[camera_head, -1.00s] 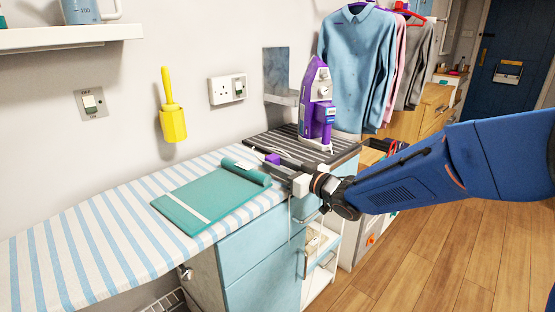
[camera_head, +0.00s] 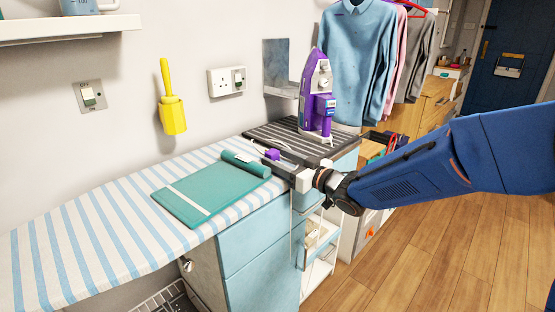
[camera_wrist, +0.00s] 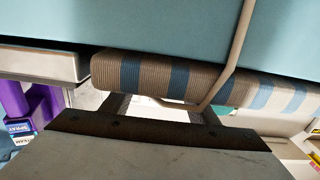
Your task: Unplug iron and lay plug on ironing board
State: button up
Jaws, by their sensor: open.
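The purple iron (camera_head: 318,95) stands upright on a dark ribbed rest (camera_head: 282,134); part of it also shows at the left of the wrist view (camera_wrist: 14,98). A small purple block, apparently its plug (camera_head: 272,154), lies at the right end of the striped ironing board (camera_head: 90,235). My gripper (camera_head: 284,163) is open at that end, beside the purple block and partly hiding the area. In the wrist view, the fingers reach toward the board's striped edge (camera_wrist: 180,78), and a beige cord (camera_wrist: 238,45) loops past them. Nothing is clearly held between the fingers.
The wall socket (camera_head: 227,82) has no plug visible in it. A teal mat with a rolled end (camera_head: 205,195) covers part of the board. A yellow holder (camera_head: 173,115) hangs on the wall. Blue drawers (camera_head: 258,255) stand below; shirts (camera_head: 357,60) hang behind the iron. Wooden floor is clear at right.

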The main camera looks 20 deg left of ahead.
jog(key=v, duration=1.6)
jog(key=shift+d, duration=0.25)
jog(key=w+d+m+t+h, duration=0.2)
jog(key=w+d+t+h, duration=0.15)
jog(key=d, duration=0.35)
jog(key=w+d+m+t+h, duration=0.2)
jog(key=d+m+h, duration=0.15)
jog(key=d, duration=0.45)
jog(key=s+d+f+m+h, duration=0.15)
jog(key=d+h, duration=0.25)
jog(key=d, duration=0.4)
jog(key=s+d+m+h, duration=0.2)
jog(key=s+d+h, duration=0.1)
jog(key=d, duration=0.5)
jog(key=s+d+f+m+g+h, duration=0.1)
jog(key=s+d+f+g, duration=0.1)
jog(key=s, duration=0.6)
jog(key=s+d+f+m+g, duration=0.2)
jog(key=s+d+g, duration=0.1)
jog(key=s, duration=0.5)
jog(key=s+d+f+m+g+h, duration=0.1)
jog(key=s+d+f+g, duration=0.1)
jog(key=s+d, duration=0.3)
jog(key=s, duration=0.4)
jog(key=shift+f+m+h, duration=0.3)
jog(key=shift+f, duration=0.05)
jog(key=shift+s+g, duration=0.1)
jog(key=shift+g, duration=0.15)
